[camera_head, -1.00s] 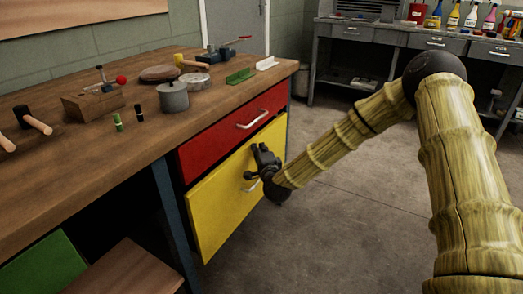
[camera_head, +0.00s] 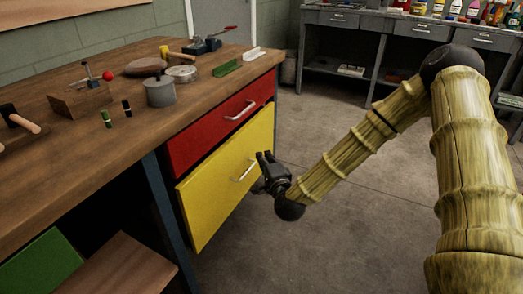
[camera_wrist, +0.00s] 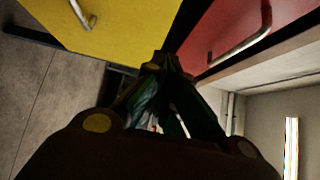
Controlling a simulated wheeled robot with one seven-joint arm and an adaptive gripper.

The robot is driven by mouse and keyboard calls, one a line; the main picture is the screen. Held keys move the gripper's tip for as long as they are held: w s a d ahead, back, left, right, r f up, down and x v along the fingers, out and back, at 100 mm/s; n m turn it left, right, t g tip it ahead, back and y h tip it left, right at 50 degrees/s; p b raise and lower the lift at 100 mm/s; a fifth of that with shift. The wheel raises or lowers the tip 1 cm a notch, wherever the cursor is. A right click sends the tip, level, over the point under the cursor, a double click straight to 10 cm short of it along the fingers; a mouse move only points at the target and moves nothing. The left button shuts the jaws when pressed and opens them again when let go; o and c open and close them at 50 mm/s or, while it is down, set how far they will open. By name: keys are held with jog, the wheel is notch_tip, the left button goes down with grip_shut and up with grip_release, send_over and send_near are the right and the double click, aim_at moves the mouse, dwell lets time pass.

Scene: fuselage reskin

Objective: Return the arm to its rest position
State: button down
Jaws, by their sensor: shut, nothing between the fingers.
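My gripper (camera_head: 264,156) is in front of the yellow drawer (camera_head: 220,190), just right of its metal handle (camera_head: 243,172) in the head view. It is shut and empty, and a gap shows between it and the handle. My arm, with bamboo-like links, reaches in from the right with its elbow raised. In the wrist view my gripper's dark fingers (camera_wrist: 165,62) come together near the middle. The yellow drawer (camera_wrist: 125,25) is at the upper left there and the red drawer (camera_wrist: 225,30) at the upper right.
The wooden workbench (camera_head: 110,85) holds a pot (camera_head: 160,91), a mallet (camera_head: 20,120) and other tools. The yellow drawer front stands slightly proud of the red one. A grey bench (camera_head: 380,22) with bottles is at the back. Open floor (camera_head: 330,130) lies between the benches.

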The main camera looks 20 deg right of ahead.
jog(key=shift+s, duration=0.25)
jog(key=s+a+f+n+g+y, duration=0.1)
jog(key=s+a+f+n+g, duration=0.35)
jog(key=s+f, duration=0.6)
jog(key=s+a+f+n+g+y, duration=0.2)
jog(key=s+a+f+n+g, duration=0.25)
jog(key=s+f, duration=0.6)
jog(key=s+d+f+n+g+h, duration=0.1)
jog(key=s+d+f+n+g, duration=0.2)
jog(key=s, duration=0.6)
jog(key=s+d+f+n+g+h, duration=0.1)
jog(key=s+f+n+g, duration=0.2)
jog(key=s+f, duration=0.35)
jog(key=s+d+f+n+g+h, duration=0.1)
jog(key=s+d+f+n+g, duration=0.15)
jog(key=s, duration=0.85)
notch_tip(320, 180, up, 27)
jog(key=p, duration=2.7)
jog(key=shift+w+a+f, duration=0.15)
jog(key=shift+w+a, duration=0.25)
jog(key=shift+w, duration=0.05)
jog(key=shift+a+g, duration=0.1)
jog(key=shift+g, duration=0.15)
